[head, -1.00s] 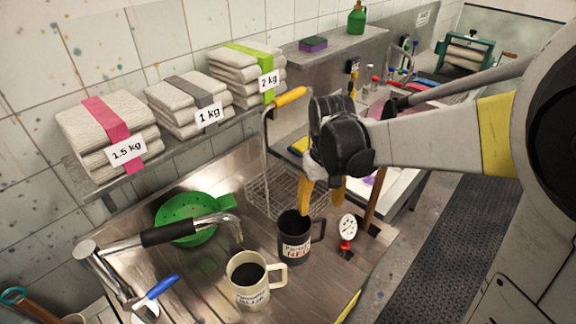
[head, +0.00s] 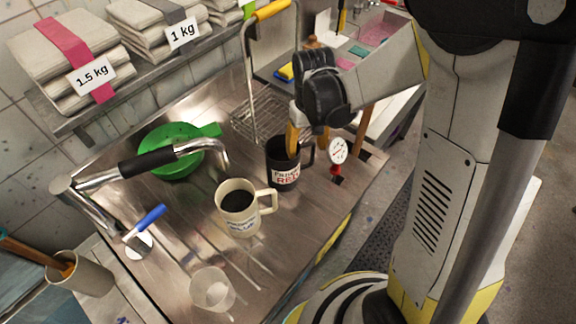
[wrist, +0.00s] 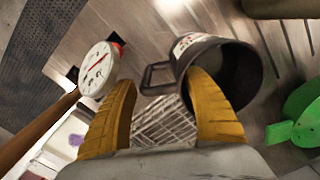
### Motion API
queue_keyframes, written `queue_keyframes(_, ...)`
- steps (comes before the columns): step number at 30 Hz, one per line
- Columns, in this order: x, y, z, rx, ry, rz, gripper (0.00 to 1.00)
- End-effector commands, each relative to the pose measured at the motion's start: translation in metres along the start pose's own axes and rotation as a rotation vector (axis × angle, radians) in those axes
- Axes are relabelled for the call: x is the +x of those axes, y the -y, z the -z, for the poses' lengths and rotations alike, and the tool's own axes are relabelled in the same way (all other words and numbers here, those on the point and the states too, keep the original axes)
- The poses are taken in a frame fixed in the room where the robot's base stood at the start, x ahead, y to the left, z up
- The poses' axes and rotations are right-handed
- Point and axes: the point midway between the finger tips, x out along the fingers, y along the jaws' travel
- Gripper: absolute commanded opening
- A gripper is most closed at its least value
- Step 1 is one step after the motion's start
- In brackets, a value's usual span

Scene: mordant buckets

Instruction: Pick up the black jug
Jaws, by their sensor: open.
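The black jug (head: 283,174) stands upright on the steel draining surface, with a white label with red lettering and its handle to the right. My gripper (head: 306,150) is above it, open and pointing down. In the head view one yellow finger overlaps the jug's mouth and the other is on the handle side. In the wrist view the black jug (wrist: 190,52) shows its dark mouth. Its handle lies between the fingertips of my gripper (wrist: 160,82), and the right finger overlaps the rim. I cannot tell whether the fingers touch the jug.
A cream jug (head: 231,219) stands close at the front left. A dial gauge (head: 338,151) stands just right of the black jug's handle. A green colander (head: 170,163), a tap (head: 150,160), a wire basket (head: 250,124) and a clear cup (head: 212,291) are around it.

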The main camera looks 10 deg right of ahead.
Motion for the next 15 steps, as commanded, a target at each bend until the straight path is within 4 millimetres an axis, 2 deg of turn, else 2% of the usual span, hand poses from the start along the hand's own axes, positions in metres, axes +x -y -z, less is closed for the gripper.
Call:
queue_keyframes(6,0.0005,0.0001,-0.0001,0.0,0.0,0.0,0.61)
queue_keyframes(12,0.0004,0.0,-0.0001,0.0,0.0,0.0,0.05)
queue_keyframes(15,0.0001,0.0,-0.0002,0.0,0.0,0.0,0.05)
